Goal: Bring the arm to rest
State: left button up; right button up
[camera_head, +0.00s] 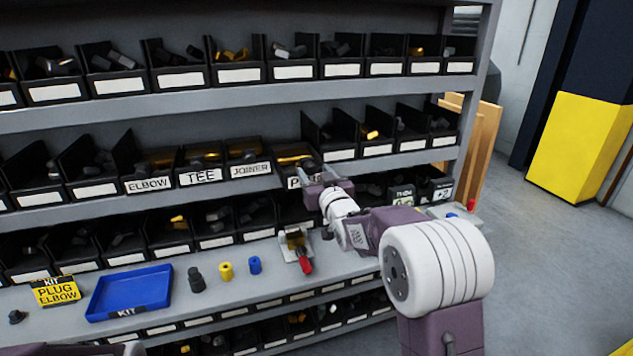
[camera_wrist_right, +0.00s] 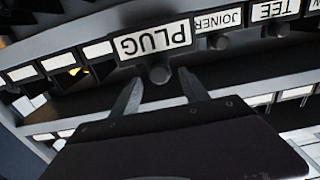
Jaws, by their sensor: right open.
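My right arm reaches across the right half of the head view to the shelf rack. My right gripper (camera_head: 314,172) is at the front of the bin labelled PLUG (camera_head: 298,182), whose label it partly covers. In the right wrist view the two fingers (camera_wrist_right: 163,95) are spread apart with nothing seen held between them. They point at the PLUG label (camera_wrist_right: 153,38), which appears upside down just beyond the tips. Whether they touch the bin is unclear. Only a small purple and grey part of me shows at the bottom left; my left gripper is not seen.
Bins labelled ELBOW (camera_head: 150,185), TEE (camera_head: 201,177) and JOINER (camera_head: 250,170) stand left of PLUG. Below, the ledge holds a blue KIT tray (camera_head: 130,293), a yellow PLUG ELBOW card (camera_head: 56,291), black, yellow and blue cylinders, and a red-handled fixture (camera_head: 297,248). Open floor lies right.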

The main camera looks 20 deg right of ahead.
jog(key=shift+s, duration=0.9)
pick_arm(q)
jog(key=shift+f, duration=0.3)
pick_arm(e)
jog(key=shift+s, duration=0.1)
jog(key=shift+a+r, duration=0.1)
jog(key=s+a+f+g, duration=0.2)
jog(key=s+f+g, duration=0.8)
jog(key=s+f, duration=0.95)
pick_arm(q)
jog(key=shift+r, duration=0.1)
pick_arm(e)
jog(key=s+f+g, duration=0.6)
jog(key=s+f, duration=0.3)
jog(key=s, duration=0.5)
jog(key=shift+s+m+g, duration=0.3)
jog(key=shift+g, duration=0.1)
